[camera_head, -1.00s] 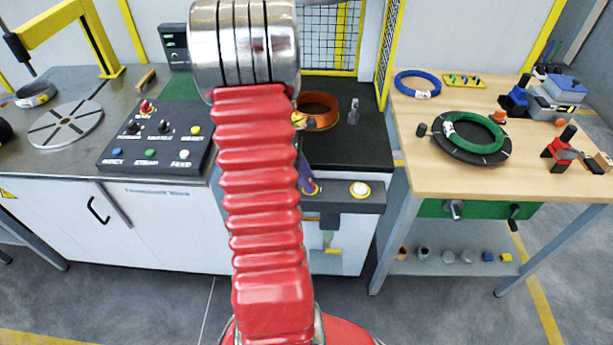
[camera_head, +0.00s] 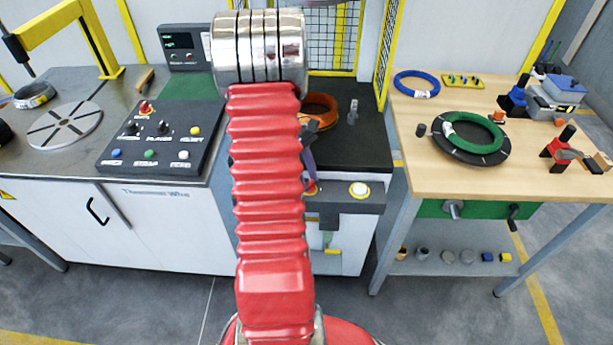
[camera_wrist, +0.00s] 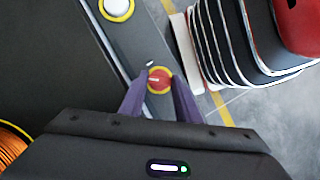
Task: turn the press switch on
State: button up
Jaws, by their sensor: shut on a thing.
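The press switch is a small red knob (camera_wrist: 161,80) on a yellow ring, set in the grey front strip of the black press table. A short white mark shows on the left side of its face in the wrist view. My gripper (camera_wrist: 161,85) has its two purple fingers on either side of the knob and is shut on it. In the head view the red arm hides most of my gripper (camera_head: 309,181), and only a bit of the knob shows beside the arm.
A white button (camera_head: 359,190) with a yellow ring sits on the same strip. An orange coil (camera_head: 322,108) lies on the black table top (camera_head: 350,148). A button panel (camera_head: 160,140) stands left, and a wooden table (camera_head: 430,165) with blue and green coils stands right.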

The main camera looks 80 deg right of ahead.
jog(key=m, duration=0.3)
jog(key=m+t+y, duration=0.1)
jog(key=m, duration=0.1)
jog(key=shift+s+d+r+m+y, duration=0.1)
jog(key=shift+d+m+y, duration=0.1)
jog(key=shift+m+y, duration=0.15)
jog(key=m+t, duration=0.1)
jog(key=m, duration=0.1)
jog(key=m+t+y, duration=0.1)
jog(key=m, duration=0.2)
jog(key=shift+a, duration=0.1)
jog(key=o, duration=0.8)
jog(key=shift+s, duration=0.1)
